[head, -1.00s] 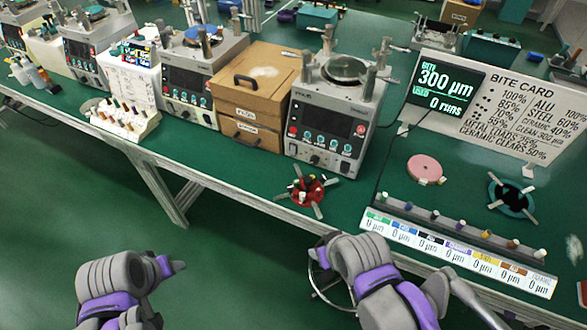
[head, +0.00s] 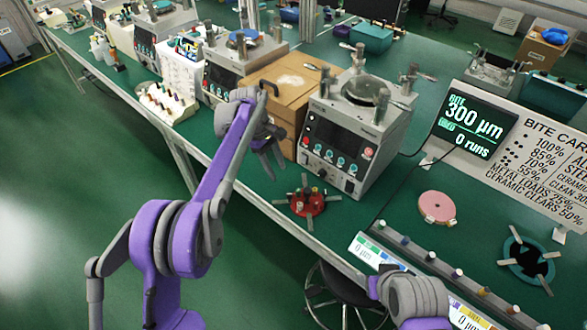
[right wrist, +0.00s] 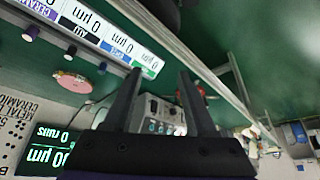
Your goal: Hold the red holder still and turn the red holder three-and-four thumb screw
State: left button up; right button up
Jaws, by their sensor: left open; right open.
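The red holder (head: 307,203) lies on the green bench in front of the nearest lapping machine, with grey arms sticking out around it. Its thumb screws are too small to tell apart. In the right wrist view a bit of the red holder (right wrist: 204,91) shows beside one finger. My left gripper (head: 275,165) is open and empty, up and to the left of the holder, in front of the wooden box. My right gripper (right wrist: 161,73) is open with nothing between its fingers. In the head view only my right wrist shows at the bottom, with its fingers out of sight.
The lapping machine (head: 350,135) stands right behind the red holder. A wooden box (head: 287,84) is to its left. A pink disc (head: 437,207), a teal holder (head: 507,247) and a rail of coloured knobs lie to the right. A stool (head: 345,290) is below the bench edge.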

jog(key=shift+d, duration=0.15)
jog(key=shift+c, duration=1.1)
jog(key=w+a+r+n+g, duration=0.1)
jog(key=w+r+n, duration=0.15)
jog(key=w, duration=0.55)
jog(key=w+a+r+n+g, duration=0.1)
jog(key=w+a+r, duration=0.1)
jog(key=w+r, duration=0.35)
jog(key=n+g, duration=0.3)
jog(key=n, duration=0.1)
send_over(326, 192)
notch_tip(326, 192, down, 8)
jog(key=shift+m, duration=0.25)
notch_tip(326, 192, down, 10)
jog(key=shift+a+f, duration=0.1)
jog(key=shift+f, duration=0.15)
pick_arm(q)
jog(key=shift+w+d+f, duration=0.15)
jog(key=shift+d+f, duration=0.05)
jog(key=shift+f, duration=0.05)
